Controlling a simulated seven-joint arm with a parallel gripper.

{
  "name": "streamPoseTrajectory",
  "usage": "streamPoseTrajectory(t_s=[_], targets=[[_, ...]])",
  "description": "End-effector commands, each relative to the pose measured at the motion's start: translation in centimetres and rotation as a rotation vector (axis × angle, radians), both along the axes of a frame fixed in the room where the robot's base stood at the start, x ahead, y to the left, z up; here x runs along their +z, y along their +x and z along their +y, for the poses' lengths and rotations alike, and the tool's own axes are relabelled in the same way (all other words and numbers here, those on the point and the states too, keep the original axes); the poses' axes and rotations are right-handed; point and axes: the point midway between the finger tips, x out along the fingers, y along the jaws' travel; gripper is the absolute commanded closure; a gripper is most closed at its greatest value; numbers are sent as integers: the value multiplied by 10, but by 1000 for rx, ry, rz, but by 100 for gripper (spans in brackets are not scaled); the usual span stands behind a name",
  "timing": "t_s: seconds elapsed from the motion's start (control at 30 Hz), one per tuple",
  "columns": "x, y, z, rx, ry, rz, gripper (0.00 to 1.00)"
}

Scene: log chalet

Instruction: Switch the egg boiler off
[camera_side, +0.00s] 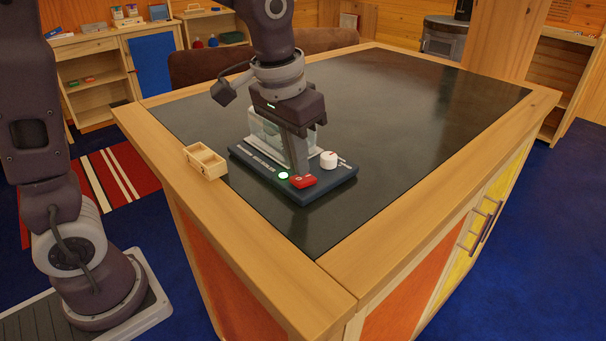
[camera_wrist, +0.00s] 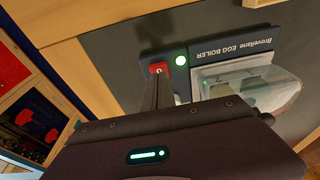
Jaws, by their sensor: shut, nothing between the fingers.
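The egg boiler (camera_side: 323,192) is a dark blue base on the black counter top, with a clear lid at its back; it also shows in the wrist view (camera_wrist: 204,70). A red rocker switch (camera_side: 303,181) sits near its front edge, and it shows in the wrist view too (camera_wrist: 158,68). A green light (camera_side: 283,175) beside the switch is lit, also in the wrist view (camera_wrist: 180,60). A white knob (camera_side: 328,160) is right of the switch. My gripper (camera_side: 301,172) is shut and empty, pointing down, its fingertips at the red switch. I cannot tell whether they touch it.
A small wooden box (camera_side: 205,161) stands left of the boiler, at the wooden edge of the counter (camera_side: 250,273). The black counter top (camera_side: 420,120) is clear to the right and behind. Shelves stand farther back.

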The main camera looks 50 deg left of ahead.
Motion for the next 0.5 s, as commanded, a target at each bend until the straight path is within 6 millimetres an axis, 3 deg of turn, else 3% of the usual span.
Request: streamPoseTrajectory(t_s=[0.5], targets=[[-6, 0, 0, 0, 0, 1, 100]])
